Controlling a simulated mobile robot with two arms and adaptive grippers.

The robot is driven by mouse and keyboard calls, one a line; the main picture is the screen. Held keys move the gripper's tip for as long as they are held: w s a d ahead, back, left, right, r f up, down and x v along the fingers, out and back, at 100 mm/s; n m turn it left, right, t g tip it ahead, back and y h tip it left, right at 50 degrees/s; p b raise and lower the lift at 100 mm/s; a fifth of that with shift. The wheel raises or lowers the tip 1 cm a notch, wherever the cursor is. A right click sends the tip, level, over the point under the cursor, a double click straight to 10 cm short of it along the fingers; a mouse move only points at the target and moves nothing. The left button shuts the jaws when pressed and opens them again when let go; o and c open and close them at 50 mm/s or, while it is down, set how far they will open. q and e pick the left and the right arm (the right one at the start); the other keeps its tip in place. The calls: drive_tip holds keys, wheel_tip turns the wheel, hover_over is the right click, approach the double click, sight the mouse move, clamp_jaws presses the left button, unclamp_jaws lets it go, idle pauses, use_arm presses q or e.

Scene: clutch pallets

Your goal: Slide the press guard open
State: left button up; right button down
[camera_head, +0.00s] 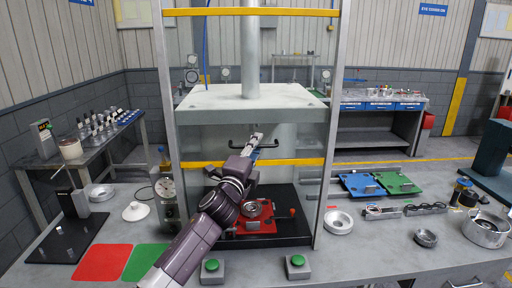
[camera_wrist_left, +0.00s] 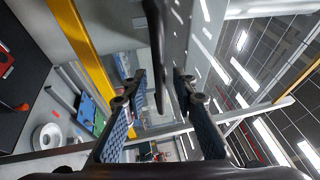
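The press guard (camera_head: 300,140) is a clear panel in front of the press, with a yellow bar (camera_head: 305,162) across it and a black horizontal handle (camera_head: 272,146). My left arm reaches up from below. Its gripper (camera_head: 256,145) is at the middle of the handle. In the left wrist view, the two blue-padded fingers of the left gripper (camera_wrist_left: 159,84) are apart. The dark handle bar (camera_wrist_left: 156,45) shows between them, with gaps on both sides. My right gripper is in neither view.
Under the press, a red pallet (camera_head: 262,226) with a metal ring sits on a black base. Two green buttons (camera_head: 212,265) (camera_head: 297,261) stand at the table front. Upright posts (camera_head: 328,150) flank the guard. Blue and green pallets (camera_head: 360,187) (camera_head: 399,183) and metal parts lie to the right.

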use_arm(q)
drive_tip(key=v, duration=1.2)
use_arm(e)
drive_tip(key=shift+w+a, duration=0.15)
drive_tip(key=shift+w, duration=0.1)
